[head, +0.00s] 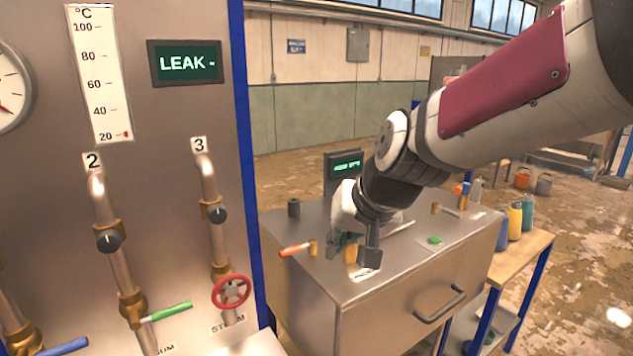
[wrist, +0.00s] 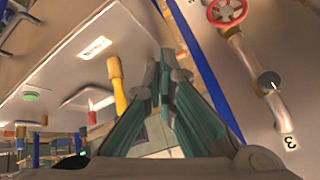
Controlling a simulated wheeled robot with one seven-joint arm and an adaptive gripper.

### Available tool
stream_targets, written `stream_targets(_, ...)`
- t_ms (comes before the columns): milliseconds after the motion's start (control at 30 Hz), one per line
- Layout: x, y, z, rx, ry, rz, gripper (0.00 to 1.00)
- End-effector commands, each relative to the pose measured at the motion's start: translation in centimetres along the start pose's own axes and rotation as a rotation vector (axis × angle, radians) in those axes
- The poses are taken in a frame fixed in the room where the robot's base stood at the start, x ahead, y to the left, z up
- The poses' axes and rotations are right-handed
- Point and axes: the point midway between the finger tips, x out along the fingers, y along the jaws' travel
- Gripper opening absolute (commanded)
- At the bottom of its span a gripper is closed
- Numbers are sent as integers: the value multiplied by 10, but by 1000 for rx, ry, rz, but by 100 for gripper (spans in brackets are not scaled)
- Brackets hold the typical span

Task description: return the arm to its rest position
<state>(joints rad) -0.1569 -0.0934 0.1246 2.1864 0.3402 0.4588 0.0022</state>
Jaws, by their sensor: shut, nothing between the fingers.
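My arm reaches in from the upper right of the head view, bent over the metal cabinet (head: 390,285). My gripper (head: 343,243) is low over the cabinet's top, near the orange-handled lever (head: 295,250), and partly hidden behind my own wrist. In the wrist view, the teal fingers of my gripper (wrist: 163,75) come together at their grey tips, with nothing between them. A yellow and brass fitting (wrist: 116,85) shows just left of the fingers there. I cannot tell from these views whether the fingers touch anything.
The valve panel (head: 160,190) stands at the left, with a red handwheel (head: 231,291) and a green handle (head: 168,311). A side bench (head: 530,246) with several bottles is at right. Open floor lies beyond.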

Motion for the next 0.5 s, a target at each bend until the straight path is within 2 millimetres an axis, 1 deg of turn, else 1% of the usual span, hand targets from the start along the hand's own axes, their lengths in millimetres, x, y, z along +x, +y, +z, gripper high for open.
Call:
stream_targets(33,-13,14,5,-11,6,22,0)
stream_targets(100,-31,33,17,-27,2,55,0)
stream_targets(267,-68,74,52,-50,-12,137,0)
stream_targets(300,-75,83,63,-54,-17,157,0)
stream_targets(400,-91,106,89,-57,-29,207,0)
stream_targets(500,-102,123,112,-57,-40,248,0)
